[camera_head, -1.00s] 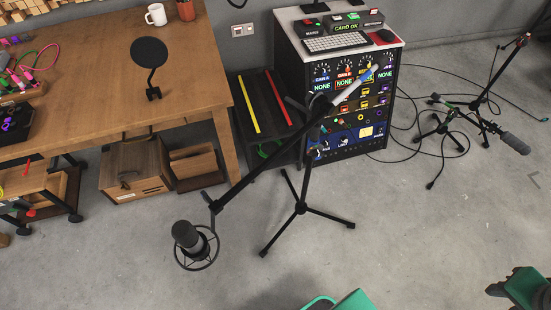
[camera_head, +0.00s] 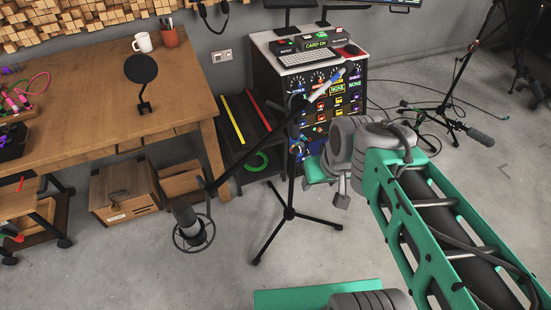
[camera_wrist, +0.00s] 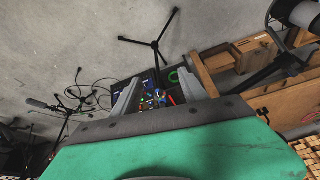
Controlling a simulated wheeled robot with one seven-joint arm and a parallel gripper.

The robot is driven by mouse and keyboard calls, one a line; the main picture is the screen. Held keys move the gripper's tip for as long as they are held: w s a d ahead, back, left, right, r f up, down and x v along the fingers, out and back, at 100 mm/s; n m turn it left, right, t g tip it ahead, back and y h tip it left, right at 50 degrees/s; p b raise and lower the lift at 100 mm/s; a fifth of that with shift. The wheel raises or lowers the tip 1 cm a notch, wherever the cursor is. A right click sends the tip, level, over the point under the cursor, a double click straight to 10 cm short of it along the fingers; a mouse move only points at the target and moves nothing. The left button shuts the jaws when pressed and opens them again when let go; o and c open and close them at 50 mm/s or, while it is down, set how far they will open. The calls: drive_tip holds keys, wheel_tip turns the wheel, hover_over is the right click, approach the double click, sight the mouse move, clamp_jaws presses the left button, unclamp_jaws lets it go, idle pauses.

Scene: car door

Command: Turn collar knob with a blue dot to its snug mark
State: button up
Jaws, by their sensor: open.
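A black microphone stand (camera_head: 292,180) stands upright on a tripod in the middle of the head view. Its slanted boom (camera_head: 250,145) carries a microphone (camera_head: 185,213) in a round shock mount at the low left end. The collar knob and its blue dot are too small to pick out. My gripper is partly hidden behind my wrist in the head view, just right of the stand's tube. In the wrist view my gripper (camera_wrist: 158,92) has its two grey fingers apart with nothing visibly between them. The stand's tripod (camera_wrist: 155,45) shows beyond them.
A rack cabinet (camera_head: 310,75) with knobs and a keyboard stands behind the stand. A wooden workbench (camera_head: 110,105) is at left. A second microphone stand (camera_head: 445,105) is at right, with cables on the floor. Concrete floor around the tripod is clear.

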drive_tip(key=shift+o, duration=0.9)
drive_tip(key=w+a+f+n+t+y+b, duration=0.2)
drive_tip(key=w+f+b, duration=0.5)
drive_tip(key=w+f, duration=0.2)
drive_tip(key=w+a+f+n+t+y+b, duration=0.1)
drive_tip(key=w+a+f+t+y+b, duration=0.1)
drive_tip(key=w+f+b, duration=0.5)
wheel_tip(320, 180, down, 4)
drive_tip(key=shift+w+a+n+y, duration=0.4)
drive_tip(key=shift+w+a+y, duration=0.4)
drive_tip(key=shift+w, duration=0.2)
drive_tip(key=m+t+b, duration=0.5)
drive_tip(key=t+b, duration=0.4)
approach(300, 154)
drive_tip(key=w, duration=0.3)
drive_tip(key=shift+h, duration=0.3)
drive_tip(key=x, duration=0.3)
drive_tip(key=a+x, duration=0.1)
drive_tip(key=x, duration=0.3)
drive_tip(key=shift+w+a+r, duration=0.1)
drive_tip(key=shift+r, duration=0.1)
clamp_jaws()
